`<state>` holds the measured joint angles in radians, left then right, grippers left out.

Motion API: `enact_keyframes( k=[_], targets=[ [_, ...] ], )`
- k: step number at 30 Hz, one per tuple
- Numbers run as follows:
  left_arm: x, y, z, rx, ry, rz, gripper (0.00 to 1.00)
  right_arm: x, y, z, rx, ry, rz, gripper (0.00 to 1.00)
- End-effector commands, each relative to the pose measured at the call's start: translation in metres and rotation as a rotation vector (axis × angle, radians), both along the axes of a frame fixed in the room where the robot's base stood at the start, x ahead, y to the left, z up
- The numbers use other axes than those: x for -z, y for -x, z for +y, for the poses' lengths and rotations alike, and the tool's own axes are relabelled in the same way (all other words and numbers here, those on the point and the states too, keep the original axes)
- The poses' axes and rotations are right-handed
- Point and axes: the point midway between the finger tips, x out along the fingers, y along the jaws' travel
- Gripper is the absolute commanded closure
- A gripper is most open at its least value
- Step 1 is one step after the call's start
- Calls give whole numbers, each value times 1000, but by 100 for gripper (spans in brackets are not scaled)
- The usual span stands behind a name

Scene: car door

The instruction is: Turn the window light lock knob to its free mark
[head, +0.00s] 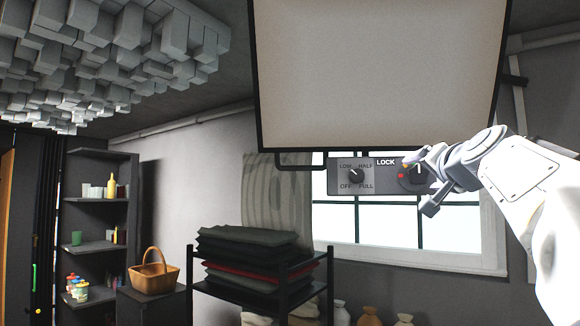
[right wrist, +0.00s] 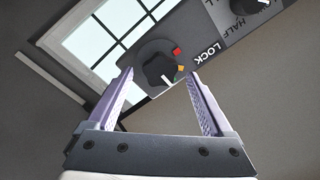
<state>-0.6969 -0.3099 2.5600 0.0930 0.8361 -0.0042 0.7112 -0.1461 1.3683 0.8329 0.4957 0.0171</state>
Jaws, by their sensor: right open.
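The window light (head: 380,75) is a large pale panel in a black frame, high in the head view. A grey control box (head: 379,187) hangs below it. Its LOCK knob (head: 417,172) is dark and partly hidden by my right gripper (head: 425,186). My left gripper is not in view.
A second dial (head: 356,175), marked LOW, HALF, FULL and OFF, is left of the LOCK knob. A bright window (head: 385,222) lies behind the box. A black rack (head: 285,290) with folded cloths, a basket (head: 153,275) and a shelf (head: 100,205) stand lower left.

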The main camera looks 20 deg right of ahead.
Motion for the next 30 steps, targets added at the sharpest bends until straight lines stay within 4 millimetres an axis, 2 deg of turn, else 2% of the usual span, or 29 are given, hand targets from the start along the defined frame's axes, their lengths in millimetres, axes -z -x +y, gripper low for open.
enact_keyframes(
  k=[4,13,14,15,20,30],
  targets=[
    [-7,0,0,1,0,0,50,-1,-11,-4,0,0,0,14],
    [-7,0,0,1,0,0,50,0,-13,-5,1,1,0,14],
    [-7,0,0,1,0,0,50,0,-13,-5,1,1,0,22],
    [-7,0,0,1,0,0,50,0,-13,-5,1,1,0,37],
    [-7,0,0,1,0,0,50,0,-13,-5,1,1,0,98],
    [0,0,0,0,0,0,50,2,-13,-5,1,45,16,100]
  ],
)
